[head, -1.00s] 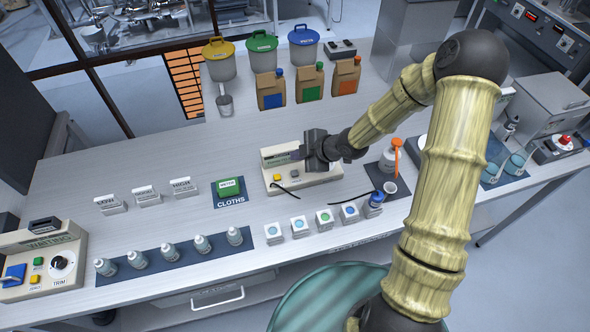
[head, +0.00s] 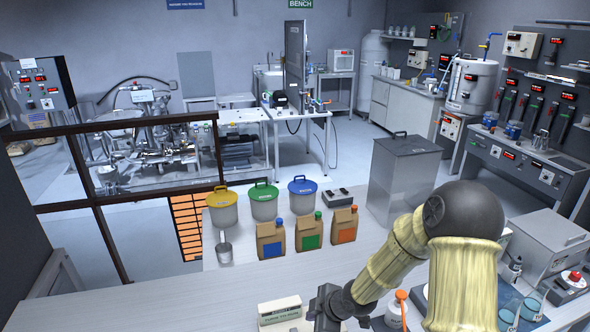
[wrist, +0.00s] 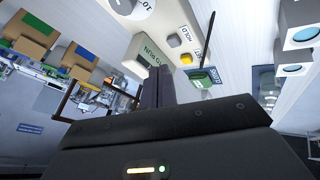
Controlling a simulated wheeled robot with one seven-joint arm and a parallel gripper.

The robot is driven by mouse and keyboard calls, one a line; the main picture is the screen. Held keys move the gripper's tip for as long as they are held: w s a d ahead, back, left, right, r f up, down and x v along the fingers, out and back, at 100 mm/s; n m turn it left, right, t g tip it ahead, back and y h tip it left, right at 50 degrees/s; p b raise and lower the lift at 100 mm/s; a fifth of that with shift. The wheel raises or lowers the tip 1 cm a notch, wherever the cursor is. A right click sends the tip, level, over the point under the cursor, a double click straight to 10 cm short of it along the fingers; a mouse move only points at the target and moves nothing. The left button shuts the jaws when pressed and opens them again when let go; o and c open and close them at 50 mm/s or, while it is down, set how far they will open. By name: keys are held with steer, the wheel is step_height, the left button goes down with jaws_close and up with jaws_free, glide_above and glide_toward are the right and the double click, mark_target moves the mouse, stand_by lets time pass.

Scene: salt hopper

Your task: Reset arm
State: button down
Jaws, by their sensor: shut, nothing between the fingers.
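My arm reaches over the bench from the lower right of the head view. My gripper (head: 313,312) is at the bottom edge, beside the display of a small cream bench device (head: 280,308). In the wrist view the dark fingers (wrist: 158,92) are together with nothing between them. The cream device (wrist: 150,55), with a grey and a yellow button, lies just beyond the fingertips there. I cannot tell whether the fingers touch it.
Three brown bags (head: 308,232) and lidded buckets, including a green-lidded one (head: 264,203), stand behind the arm. A bottle with an orange top (head: 397,310) stands close to the forearm. The bench surface (head: 150,300) at left is bare.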

steer(key=s+d+r+m+g+h, duration=0.1)
steer(key=s+d+r+m+h, duration=0.1)
steer(key=s+d+r+m, duration=0.3)
steer(key=s+d+r+m+g+h, duration=0.1)
steer(key=s+d+r+m+h, duration=0.2)
steer(key=s+m, duration=0.8)
step_height(320, 180, up, 4)
steer(key=shift+s+d+r+m, duration=0.15)
steer(key=shift+s+d+m, duration=0.15)
steer(key=shift+d+m, duration=0.7)
steer(key=shift+d+n, duration=0.25)
steer(key=shift+n, duration=0.05)
stand_by(0.9)
